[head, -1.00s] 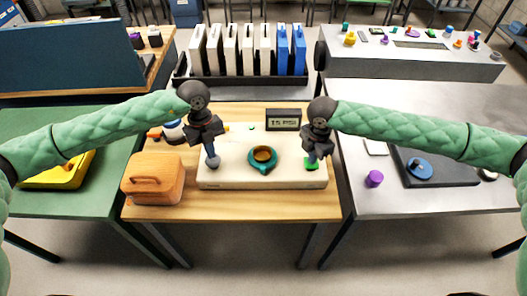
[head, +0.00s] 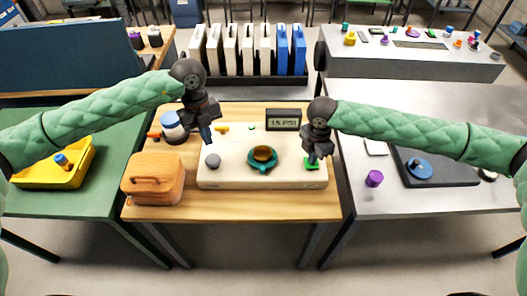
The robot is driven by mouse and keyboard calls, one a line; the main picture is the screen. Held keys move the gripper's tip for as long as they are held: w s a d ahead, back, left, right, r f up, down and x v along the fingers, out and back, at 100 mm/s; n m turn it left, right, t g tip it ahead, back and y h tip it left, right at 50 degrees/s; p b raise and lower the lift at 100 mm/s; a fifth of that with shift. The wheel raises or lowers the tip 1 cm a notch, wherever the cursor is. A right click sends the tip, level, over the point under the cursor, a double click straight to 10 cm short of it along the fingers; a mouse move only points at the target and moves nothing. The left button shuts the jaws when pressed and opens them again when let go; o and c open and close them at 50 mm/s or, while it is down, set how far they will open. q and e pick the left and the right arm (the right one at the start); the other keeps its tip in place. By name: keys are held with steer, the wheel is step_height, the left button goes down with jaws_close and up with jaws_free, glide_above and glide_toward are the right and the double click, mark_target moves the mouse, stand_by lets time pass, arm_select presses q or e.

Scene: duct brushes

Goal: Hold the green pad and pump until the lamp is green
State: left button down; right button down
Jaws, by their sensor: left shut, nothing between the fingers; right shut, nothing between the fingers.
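A cream box on the wooden table carries the green pad (head: 312,166) at its right, a grey round knob (head: 212,161) at its left and a teal ring with an amber centre (head: 262,157) between them. My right gripper (head: 312,158) is shut, its fingertips down at the green pad and partly covering it; contact is hard to tell. My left gripper (head: 207,138) is shut and empty, above the grey knob and apart from it. A display (head: 283,119) behind the box reads about 15 PSI. A tiny green spot (head: 251,128) shows on the box's back; I cannot tell whether it is the lamp.
A wooden block with a handle (head: 153,178) stands left of the box. A yellow tray (head: 60,165) lies on the green table at left. A purple cylinder (head: 374,178) stands on the grey table at right.

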stand_by(0.4)
steer(key=shift+r, duration=3.5)
